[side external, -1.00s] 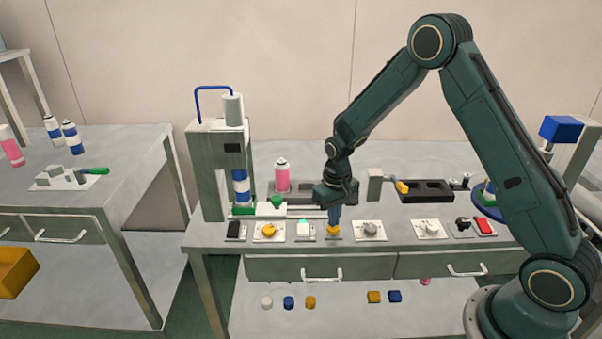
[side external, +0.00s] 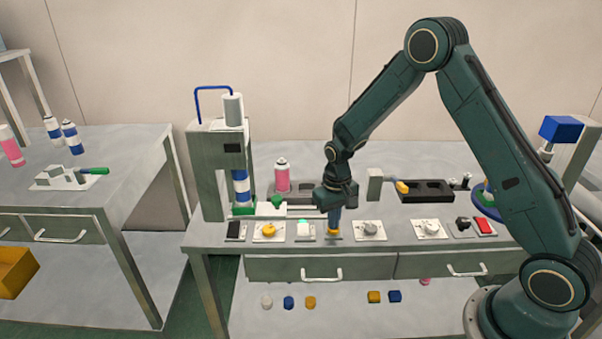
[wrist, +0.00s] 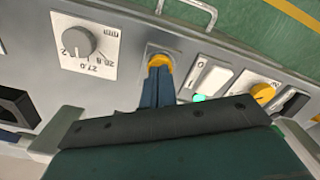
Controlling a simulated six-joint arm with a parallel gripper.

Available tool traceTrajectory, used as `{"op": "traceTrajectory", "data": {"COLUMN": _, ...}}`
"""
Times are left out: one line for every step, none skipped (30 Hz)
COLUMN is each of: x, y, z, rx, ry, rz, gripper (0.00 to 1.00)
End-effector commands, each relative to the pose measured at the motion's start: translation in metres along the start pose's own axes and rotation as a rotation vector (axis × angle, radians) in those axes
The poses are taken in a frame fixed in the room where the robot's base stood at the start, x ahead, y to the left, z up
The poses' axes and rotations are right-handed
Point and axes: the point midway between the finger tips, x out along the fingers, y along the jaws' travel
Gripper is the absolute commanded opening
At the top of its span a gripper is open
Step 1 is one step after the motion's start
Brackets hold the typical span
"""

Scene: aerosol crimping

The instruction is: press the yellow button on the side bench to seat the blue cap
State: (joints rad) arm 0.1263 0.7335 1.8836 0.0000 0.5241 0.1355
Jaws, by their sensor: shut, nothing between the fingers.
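The yellow button (side external: 333,233) is on a small plate at the front of the bench, between a white switch and a grey dial. My gripper (side external: 334,228) points down over it with its blue fingers shut and empty. In the wrist view the fingertips (wrist: 159,68) overlap the yellow button (wrist: 161,58), hiding part of it; they look to be at its top, but I cannot tell if it is pressed in. A blue-and-white can (side external: 240,188) stands in the grey press (side external: 206,165). I cannot make out a separate blue cap on it.
A yellow knob (side external: 269,229) and a lit white switch (side external: 304,230) sit left of the button. A grey dial (side external: 371,230) is close on the right. A pink can (side external: 282,175) and a black tray (side external: 427,192) stand behind. A red rocker (side external: 485,227) is further right.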

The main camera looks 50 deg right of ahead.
Motion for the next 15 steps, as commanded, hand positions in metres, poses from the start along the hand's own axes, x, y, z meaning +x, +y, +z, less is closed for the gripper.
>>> {"op": "traceTrajectory", "data": {"x": 0.0010, "y": 0.0000, "z": 0.0000, "rx": 0.000, "ry": 0.000, "rz": 0.000, "gripper": 0.00}}
{"op": "traceTrajectory", "data": {"x": 0.0014, "y": 0.0000, "z": 0.0000, "rx": 0.000, "ry": 0.000, "rz": 0.000, "gripper": 0.00}}
{"op": "traceTrajectory", "data": {"x": 0.0020, "y": 0.0000, "z": 0.0001, "rx": 0.000, "ry": -0.001, "rz": 0.000, "gripper": 0.00}}
{"op": "traceTrajectory", "data": {"x": 0.0024, "y": 0.0000, "z": 0.0001, "rx": 0.000, "ry": -0.001, "rz": 0.000, "gripper": 0.00}}
{"op": "traceTrajectory", "data": {"x": 0.0029, "y": 0.0000, "z": 0.0001, "rx": 0.000, "ry": -0.001, "rz": 0.000, "gripper": 0.00}}
{"op": "traceTrajectory", "data": {"x": 0.0035, "y": 0.0000, "z": 0.0001, "rx": 0.000, "ry": -0.001, "rz": 0.000, "gripper": 0.00}}
{"op": "traceTrajectory", "data": {"x": 0.0039, "y": 0.0000, "z": 0.0001, "rx": 0.000, "ry": -0.001, "rz": 0.000, "gripper": 0.00}}
{"op": "traceTrajectory", "data": {"x": 0.0044, "y": 0.0001, "z": 0.0002, "rx": 0.000, "ry": -0.001, "rz": 0.000, "gripper": 0.00}}
{"op": "traceTrajectory", "data": {"x": 0.0047, "y": 0.0000, "z": 0.0001, "rx": 0.000, "ry": -0.001, "rz": 0.000, "gripper": 0.00}}
{"op": "traceTrajectory", "data": {"x": 0.0046, "y": 0.0000, "z": 0.0001, "rx": 0.000, "ry": -0.001, "rz": 0.000, "gripper": 0.00}}
{"op": "traceTrajectory", "data": {"x": 0.0045, "y": 0.0000, "z": 0.0001, "rx": 0.000, "ry": -0.001, "rz": 0.000, "gripper": 0.00}}
{"op": "traceTrajectory", "data": {"x": 0.0045, "y": 0.0000, "z": 0.0001, "rx": 0.000, "ry": -0.001, "rz": 0.000, "gripper": 0.00}}
{"op": "traceTrajectory", "data": {"x": 0.0045, "y": 0.0000, "z": 0.0001, "rx": 0.000, "ry": -0.001, "rz": 0.000, "gripper": 0.00}}
{"op": "traceTrajectory", "data": {"x": 0.0045, "y": 0.0000, "z": 0.0002, "rx": 0.000, "ry": -0.001, "rz": 0.000, "gripper": 0.00}}
{"op": "traceTrajectory", "data": {"x": 0.0044, "y": 0.0000, "z": 0.0001, "rx": 0.000, "ry": -0.001, "rz": 0.000, "gripper": 0.00}}
